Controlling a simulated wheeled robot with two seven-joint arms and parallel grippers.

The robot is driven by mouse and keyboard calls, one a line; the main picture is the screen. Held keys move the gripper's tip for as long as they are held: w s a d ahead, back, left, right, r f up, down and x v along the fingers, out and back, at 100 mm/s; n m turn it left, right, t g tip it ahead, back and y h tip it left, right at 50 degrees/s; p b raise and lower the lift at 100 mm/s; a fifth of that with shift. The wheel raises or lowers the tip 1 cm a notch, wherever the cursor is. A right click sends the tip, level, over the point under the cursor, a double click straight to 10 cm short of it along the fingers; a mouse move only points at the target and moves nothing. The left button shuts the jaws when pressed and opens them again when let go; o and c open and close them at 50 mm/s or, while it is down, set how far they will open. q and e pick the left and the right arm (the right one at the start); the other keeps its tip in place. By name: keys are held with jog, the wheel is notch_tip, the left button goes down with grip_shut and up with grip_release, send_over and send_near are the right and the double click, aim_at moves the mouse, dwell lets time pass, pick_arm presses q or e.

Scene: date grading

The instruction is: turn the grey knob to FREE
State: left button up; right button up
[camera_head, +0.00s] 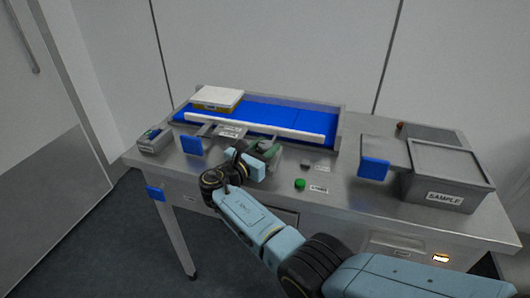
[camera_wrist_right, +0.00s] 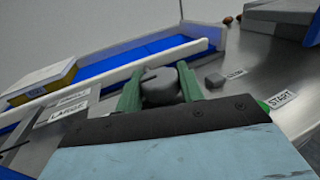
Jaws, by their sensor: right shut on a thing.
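The grey knob (camera_wrist_right: 160,87) is a rounded grey piece between the two green fingers of my right gripper (camera_wrist_right: 158,92) in the right wrist view. The fingers are shut on its sides. In the head view my right gripper (camera_head: 264,150) is down at the front of the blue belt, and the knob is hard to make out there. I cannot read a FREE mark or the knob's setting. My left gripper is not in view.
A small grey block (camera_head: 305,166) and a green button (camera_head: 300,184) are right of the gripper; a START label (camera_wrist_right: 281,99) shows nearby. The blue belt (camera_head: 265,112) with a white rail lies behind. A yellow-white box (camera_head: 217,97) is left, a SAMPLE bin (camera_head: 446,197) right.

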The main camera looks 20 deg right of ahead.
aim_at(265, 144)
jog(key=shift+r, duration=0.1)
dwell(0.3)
jog(key=o, duration=1)
notch_tip(265, 144, up, 10)
jog(key=p, duration=0.3)
